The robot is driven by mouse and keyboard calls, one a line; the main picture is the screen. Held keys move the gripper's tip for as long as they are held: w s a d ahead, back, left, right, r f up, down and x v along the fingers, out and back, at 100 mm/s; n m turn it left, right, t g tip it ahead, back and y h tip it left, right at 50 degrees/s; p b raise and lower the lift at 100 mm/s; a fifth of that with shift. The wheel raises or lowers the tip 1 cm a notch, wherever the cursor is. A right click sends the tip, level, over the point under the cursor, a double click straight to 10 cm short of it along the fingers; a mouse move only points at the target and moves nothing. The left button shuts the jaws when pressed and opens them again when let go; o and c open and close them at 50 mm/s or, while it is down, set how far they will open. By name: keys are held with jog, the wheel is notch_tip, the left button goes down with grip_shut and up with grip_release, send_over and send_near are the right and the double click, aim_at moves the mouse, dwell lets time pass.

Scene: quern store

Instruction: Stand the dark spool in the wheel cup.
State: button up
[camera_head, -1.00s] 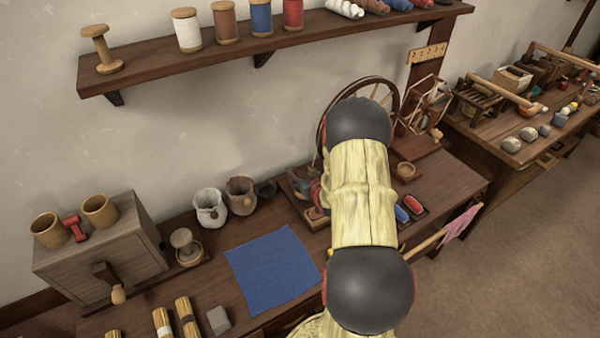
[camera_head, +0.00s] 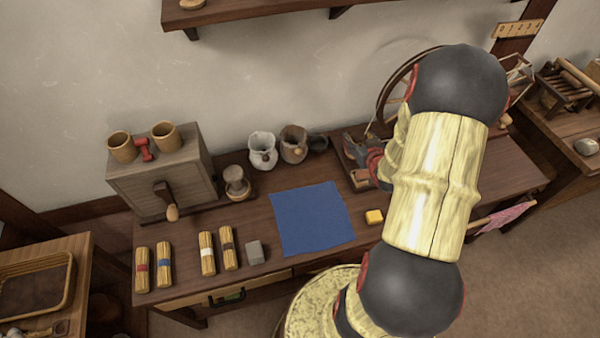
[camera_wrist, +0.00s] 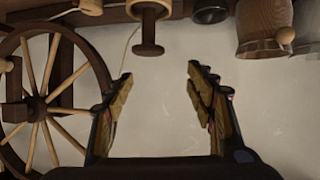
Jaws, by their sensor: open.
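A dark brown spool (camera_wrist: 148,32) shows in the wrist view, just beyond my fingertips. Its picture is upside down, so the spool looks upright, with its lower end at a pale wooden cup (camera_wrist: 149,8). How deep it sits in the cup is unclear. The spinning wheel (camera_wrist: 40,108) is to its left there; in the head view, the wheel (camera_head: 388,98) is partly behind my arm. My gripper (camera_wrist: 160,73) is open, with nothing between its fingers and a gap to the spool. My arm hides most of that spot in the head view.
Another greyish spool (camera_head: 236,180) stands in a small cup beside the wooden cabinet (camera_head: 165,178). Pots (camera_head: 262,151) line the wall. A blue cloth (camera_head: 312,218), yellow block (camera_head: 374,217), grey block (camera_head: 255,252) and several straw bundles (camera_head: 207,253) lie on the table.

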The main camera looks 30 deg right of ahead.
jog(key=w+a+r+n+g+y, duration=0.2)
jog(key=a+r+g, duration=0.1)
jog(key=a+r, duration=1.3)
jog(key=s+a+r+n+g+y, duration=0.1)
jog(key=s+a+r, duration=0.3)
jog(key=s+a, duration=0.5)
jog(key=s+a+r+n+g+y, duration=0.1)
jog(key=s+a+r, duration=0.3)
jog(key=s+a, duration=0.5)
jog(key=a+y, duration=0.1)
jog(key=a, duration=0.3)
jog(key=shift+n+g+y, duration=0.3)
jog(key=shift+g+y, duration=0.1)
jog(key=shift+s+r, duration=0.1)
